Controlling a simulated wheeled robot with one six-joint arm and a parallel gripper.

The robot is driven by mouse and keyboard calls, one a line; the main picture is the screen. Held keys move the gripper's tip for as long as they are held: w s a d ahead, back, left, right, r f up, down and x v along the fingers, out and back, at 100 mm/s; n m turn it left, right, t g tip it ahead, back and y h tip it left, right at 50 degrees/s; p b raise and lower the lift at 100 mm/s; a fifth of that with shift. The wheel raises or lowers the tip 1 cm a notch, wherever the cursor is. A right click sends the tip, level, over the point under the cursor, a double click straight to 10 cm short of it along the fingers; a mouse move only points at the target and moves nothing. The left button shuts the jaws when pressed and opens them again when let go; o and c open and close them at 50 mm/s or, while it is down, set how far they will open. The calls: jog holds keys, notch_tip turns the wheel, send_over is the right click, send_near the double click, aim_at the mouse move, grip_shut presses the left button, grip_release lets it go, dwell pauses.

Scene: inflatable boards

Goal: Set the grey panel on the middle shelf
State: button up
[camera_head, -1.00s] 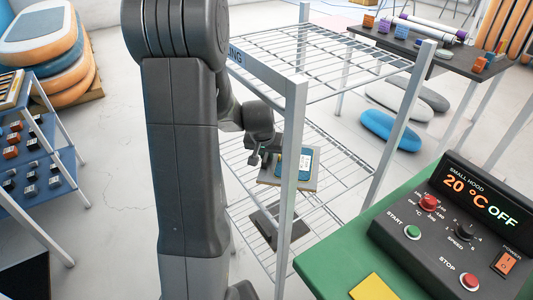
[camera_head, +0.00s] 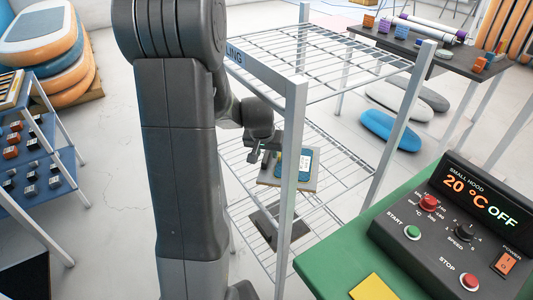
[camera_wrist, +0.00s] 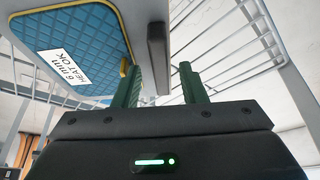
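The grey panel (camera_head: 271,180) lies roughly flat at the middle shelf (camera_head: 345,168) of the wire rack, partly behind a front post. A blue pad (camera_head: 305,163) with a white label lies on it. In the wrist view the blue pad (camera_wrist: 85,45) fills the upper left, with yellow trim and a label reading 6 mm HEAT OK. A dark upright bar (camera_wrist: 158,60) shows beyond the gap between my fingers. My gripper (camera_wrist: 160,78) is open, with two green fingers apart and nothing visibly clamped. In the head view my gripper (camera_head: 262,155) is beside the panel's left end.
The rack's top wire shelf (camera_head: 320,60) is empty above, and its posts (camera_head: 292,165) stand close to my arm. A dark square thing (camera_head: 268,222) is below. A green table (camera_head: 330,262) with a control box (camera_head: 450,235) stands at the right front.

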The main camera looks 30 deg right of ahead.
jog(key=v, duration=0.6)
jog(key=shift+s, duration=0.1)
